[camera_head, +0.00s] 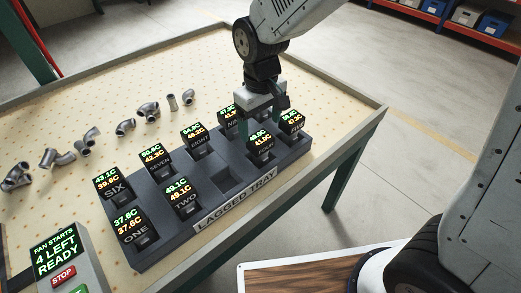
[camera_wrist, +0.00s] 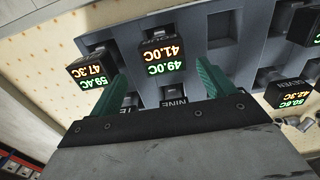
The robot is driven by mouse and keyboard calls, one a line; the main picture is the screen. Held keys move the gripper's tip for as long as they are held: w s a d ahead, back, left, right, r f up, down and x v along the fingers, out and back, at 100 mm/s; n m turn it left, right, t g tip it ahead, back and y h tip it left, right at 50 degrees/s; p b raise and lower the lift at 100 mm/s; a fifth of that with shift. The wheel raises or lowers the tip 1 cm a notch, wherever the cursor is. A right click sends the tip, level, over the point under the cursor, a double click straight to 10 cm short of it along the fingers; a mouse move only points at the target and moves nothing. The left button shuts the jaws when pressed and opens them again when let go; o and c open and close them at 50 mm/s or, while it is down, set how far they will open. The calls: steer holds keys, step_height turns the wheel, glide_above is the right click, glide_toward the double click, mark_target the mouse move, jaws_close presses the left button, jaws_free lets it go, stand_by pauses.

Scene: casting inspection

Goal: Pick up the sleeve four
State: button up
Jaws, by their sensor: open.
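Sleeve four (camera_head: 262,146) is a black block with a lit display and the label FOUR. It stands in the front row of the dark lagged tray (camera_head: 228,207), right of an empty pocket. In the wrist view, sleeve four (camera_wrist: 163,48) shows 49.0C and 41.0C. My gripper (camera_head: 260,127) is above the tray's right part, with its green fingers pointing down around sleeve four. In the wrist view, my gripper (camera_wrist: 160,80) is open, with one finger on each side of the sleeve. A gap shows beside the right finger. Contact cannot be told.
A similar sleeve (camera_head: 291,121) stands close on the right; it is near the left finger in the wrist view (camera_wrist: 90,69). Sleeve nine (camera_head: 229,116) is behind. Several metal pipe castings (camera_head: 57,157) lie on the table's left. A control panel (camera_head: 62,262) stands front left.

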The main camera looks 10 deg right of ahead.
mark_target(260, 137)
steer(key=f, duration=0.7)
steer(key=shift+s+a+f, duration=0.1)
steer(key=shift+s+f, duration=0.1)
steer(key=shift+s, duration=0.1)
steer(key=c, duration=1.3)
